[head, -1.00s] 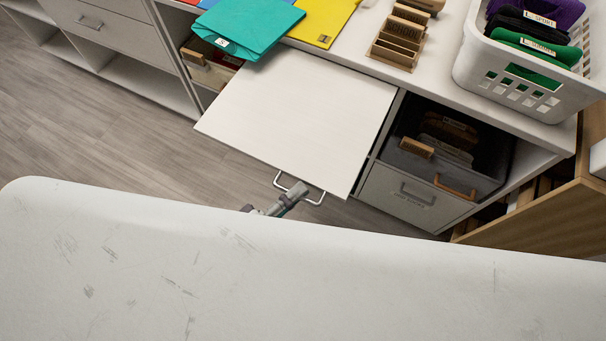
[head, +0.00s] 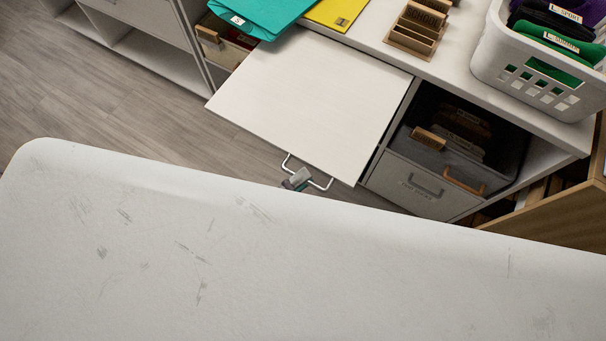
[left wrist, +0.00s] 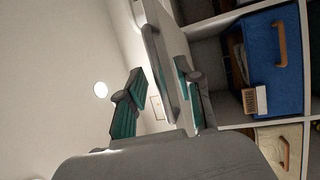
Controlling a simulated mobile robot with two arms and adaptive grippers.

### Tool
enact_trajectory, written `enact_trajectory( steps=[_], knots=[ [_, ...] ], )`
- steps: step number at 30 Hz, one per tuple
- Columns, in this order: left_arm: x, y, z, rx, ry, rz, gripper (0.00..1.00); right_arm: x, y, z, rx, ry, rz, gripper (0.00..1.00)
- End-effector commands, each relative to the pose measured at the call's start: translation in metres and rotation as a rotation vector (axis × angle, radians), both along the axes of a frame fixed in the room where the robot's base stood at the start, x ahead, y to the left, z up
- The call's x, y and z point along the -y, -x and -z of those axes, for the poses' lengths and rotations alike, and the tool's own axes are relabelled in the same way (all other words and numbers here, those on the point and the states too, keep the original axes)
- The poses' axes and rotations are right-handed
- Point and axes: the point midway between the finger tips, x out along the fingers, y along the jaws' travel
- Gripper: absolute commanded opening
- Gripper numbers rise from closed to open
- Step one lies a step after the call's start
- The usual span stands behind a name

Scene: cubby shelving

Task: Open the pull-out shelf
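The pull-out shelf (head: 315,95) is a flat white panel standing well out from under the counter in the head view. Its silver bar handle (head: 323,187) is on the near front edge. My left gripper (head: 297,179) is at this handle, with most of its arm hidden. I cannot tell whether a finger touches the handle. My right gripper is not in view.
A broad white scratched surface (head: 300,270) fills the foreground, close to the handle. The counter holds teal folders (head: 262,15), a yellow folder (head: 338,10), a wooden organizer (head: 418,30) and a white basket (head: 550,95). A grey bin (head: 425,185) sits right of the shelf.

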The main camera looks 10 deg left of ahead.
Motion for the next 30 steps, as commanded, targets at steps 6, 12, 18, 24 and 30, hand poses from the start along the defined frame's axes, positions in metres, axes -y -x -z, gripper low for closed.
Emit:
enact_trajectory(
  steps=[6,12,18,24,30],
  knots=[
    [-0.028,0.034,0.009,-0.006,-0.004,0.003,0.35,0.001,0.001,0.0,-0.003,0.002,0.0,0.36],
    [-0.054,0.063,0.016,-0.005,-0.003,0.002,0.35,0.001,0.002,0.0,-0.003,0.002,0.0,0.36],
    [-0.069,0.08,0.019,-0.001,-0.001,0.001,0.35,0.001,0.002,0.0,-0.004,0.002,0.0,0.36],
    [-0.071,0.083,0.02,-0.001,-0.001,0.001,0.35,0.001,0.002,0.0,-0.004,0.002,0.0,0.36],
    [-0.071,0.083,0.02,-0.001,-0.001,0.001,0.35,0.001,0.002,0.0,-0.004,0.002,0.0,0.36]
  ],
)
